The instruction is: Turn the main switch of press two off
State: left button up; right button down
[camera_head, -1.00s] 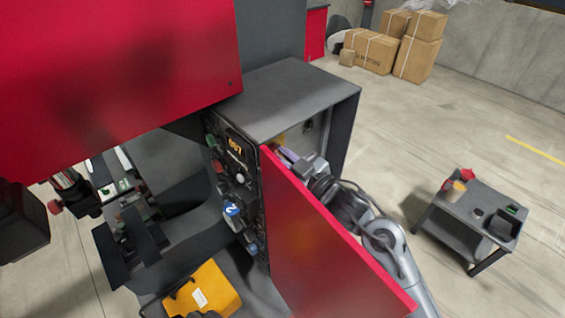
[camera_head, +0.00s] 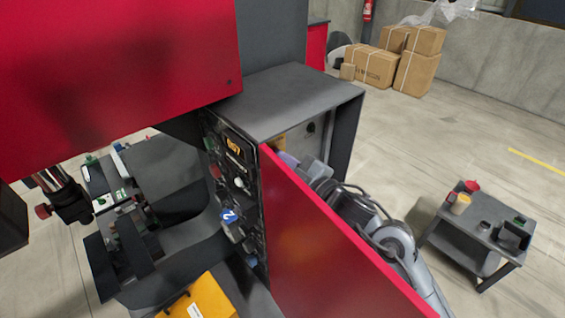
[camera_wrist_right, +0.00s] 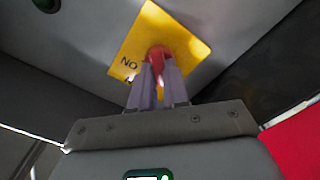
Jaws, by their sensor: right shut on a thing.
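The main switch is a red handle (camera_wrist_right: 158,52) on a yellow plate (camera_wrist_right: 190,42) with partly hidden lettering, in the right wrist view. My right gripper (camera_wrist_right: 159,72) has its two fingers closed around the red handle. The handle's lower part is hidden between the fingers, and I cannot tell its exact turn angle. In the head view, the right arm reaches into the grey cabinet (camera_head: 300,95) behind its open red door (camera_head: 325,235). The door hides most of the gripper and the switch there.
The cabinet's side panel (camera_head: 238,180) carries a display, several knobs and a blue "2" tag. The open door's edge runs close beside my right arm. A small trolley (camera_head: 480,240) with cups stands at the right. Cardboard boxes (camera_head: 375,68) are stacked behind. Open floor lies between.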

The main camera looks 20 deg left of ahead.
jog(key=shift+r, duration=0.1)
jog(key=c, duration=1.1)
grip_release()
jog(key=shift+d, duration=0.1)
jog(key=b+v, duration=0.2)
jog(key=v, duration=0.8)
jog(key=shift+s+d, duration=0.2)
jog(key=shift+d, duration=0.1)
